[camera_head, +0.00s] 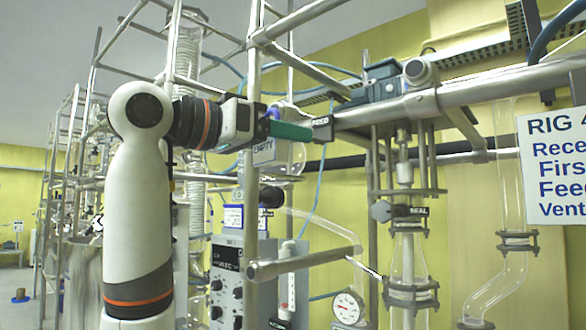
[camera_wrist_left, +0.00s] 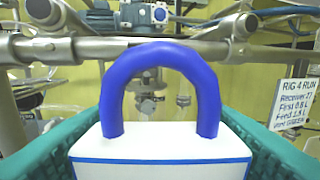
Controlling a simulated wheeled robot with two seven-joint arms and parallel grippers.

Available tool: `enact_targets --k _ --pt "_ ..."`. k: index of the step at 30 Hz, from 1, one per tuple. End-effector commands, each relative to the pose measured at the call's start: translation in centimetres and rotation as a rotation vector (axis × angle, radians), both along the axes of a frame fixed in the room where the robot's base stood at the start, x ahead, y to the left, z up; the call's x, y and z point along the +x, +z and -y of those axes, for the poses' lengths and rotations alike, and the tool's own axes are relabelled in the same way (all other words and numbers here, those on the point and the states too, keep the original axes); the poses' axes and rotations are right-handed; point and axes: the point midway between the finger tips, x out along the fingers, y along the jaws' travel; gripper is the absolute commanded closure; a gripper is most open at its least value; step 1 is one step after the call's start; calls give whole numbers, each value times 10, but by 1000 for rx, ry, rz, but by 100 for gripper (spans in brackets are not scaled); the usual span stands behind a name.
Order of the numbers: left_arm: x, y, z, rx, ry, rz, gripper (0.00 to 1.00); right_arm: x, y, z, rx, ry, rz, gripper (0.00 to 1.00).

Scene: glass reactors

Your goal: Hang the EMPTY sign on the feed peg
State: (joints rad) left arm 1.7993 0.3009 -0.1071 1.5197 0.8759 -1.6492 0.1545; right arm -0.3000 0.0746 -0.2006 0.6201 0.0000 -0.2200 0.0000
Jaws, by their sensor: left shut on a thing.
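My left gripper (camera_head: 292,130) has teal fingers and is shut on the EMPTY sign. In the left wrist view the sign (camera_wrist_left: 160,158) is a white plate with a blue border, held between both teal fingers. Its blue loop (camera_wrist_left: 162,60) stands up above the plate. A small dark label (camera_head: 321,121), seemingly reading FEED, is just right of the fingertips. I cannot make out the peg itself clearly. My right gripper is not in view.
A thick horizontal metal pipe (camera_head: 480,88) runs right of the gripper. An upright post (camera_head: 252,200) stands beside the sign. A white rig board (camera_head: 555,165) is at far right. A control box (camera_head: 227,275) sits lower down.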

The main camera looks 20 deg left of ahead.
Motion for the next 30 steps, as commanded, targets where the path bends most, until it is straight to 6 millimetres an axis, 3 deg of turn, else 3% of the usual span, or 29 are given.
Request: enact_targets --k 30 --pt "45 -2 16 0 0 0 63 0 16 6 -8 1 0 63"
